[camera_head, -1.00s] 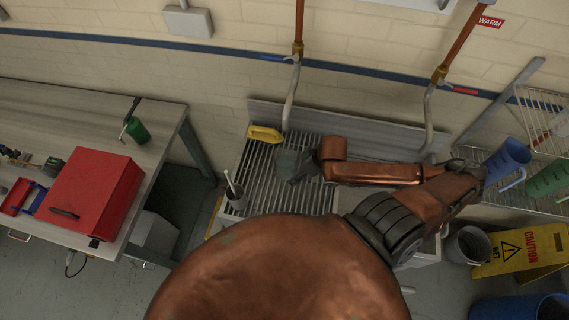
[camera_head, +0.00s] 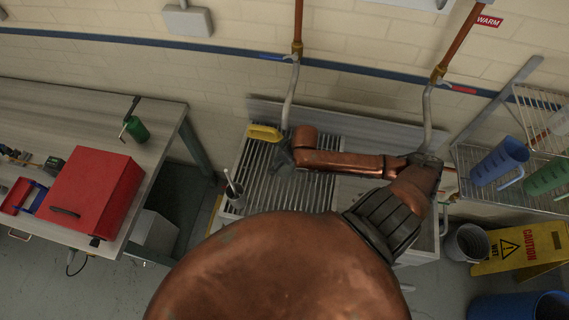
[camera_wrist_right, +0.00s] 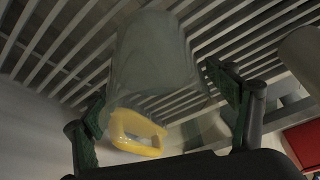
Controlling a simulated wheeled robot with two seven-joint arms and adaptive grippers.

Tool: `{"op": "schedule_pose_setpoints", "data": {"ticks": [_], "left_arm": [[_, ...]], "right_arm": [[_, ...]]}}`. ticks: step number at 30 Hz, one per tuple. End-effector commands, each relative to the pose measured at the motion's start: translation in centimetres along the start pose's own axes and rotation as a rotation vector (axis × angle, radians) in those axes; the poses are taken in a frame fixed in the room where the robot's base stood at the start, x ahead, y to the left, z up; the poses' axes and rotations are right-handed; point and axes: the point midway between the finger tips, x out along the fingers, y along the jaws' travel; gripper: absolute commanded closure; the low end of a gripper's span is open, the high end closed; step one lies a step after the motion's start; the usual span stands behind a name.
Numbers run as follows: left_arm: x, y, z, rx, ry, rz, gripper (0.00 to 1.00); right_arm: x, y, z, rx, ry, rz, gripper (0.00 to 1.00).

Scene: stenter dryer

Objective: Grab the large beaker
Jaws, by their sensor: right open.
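A large clear beaker (camera_wrist_right: 152,55) shows in the right wrist view, in front of a slatted rack. My right gripper (camera_wrist_right: 164,112) is open, with one finger at each side of the beaker's near end. I cannot tell whether the fingers touch the glass. In the head view my right gripper (camera_head: 284,155) is over the slatted drain rack (camera_head: 312,190). The beaker is not clearly distinguishable there. My left gripper is out of view.
A yellow handled item (camera_head: 265,133) lies at the rack's back left; a grey cup (camera_head: 236,194) stands at its left front. Taps hang behind. A red toolbox (camera_head: 92,193) sits on the left bench; a blue pitcher (camera_head: 498,162) is on the right shelf.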

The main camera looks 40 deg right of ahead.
Motion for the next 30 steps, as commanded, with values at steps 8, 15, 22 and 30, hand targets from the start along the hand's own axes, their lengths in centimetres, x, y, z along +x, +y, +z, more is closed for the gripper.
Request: {"op": "schedule_pose_setpoints", "data": {"ticks": [8,15,22,30], "left_arm": [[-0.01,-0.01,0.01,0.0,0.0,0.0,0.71],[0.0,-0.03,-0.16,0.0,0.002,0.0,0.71],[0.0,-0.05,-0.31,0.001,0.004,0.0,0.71],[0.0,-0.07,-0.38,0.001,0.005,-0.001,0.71]], "right_arm": [[0.11,0.04,-0.02,-0.001,0.0,0.001,0.22],[0.09,0.04,-0.01,-0.001,0.0,0.001,0.38],[0.09,0.03,-0.01,-0.001,0.001,0.001,0.54],[0.09,0.02,-0.01,-0.001,0.001,0.001,0.73]]}}
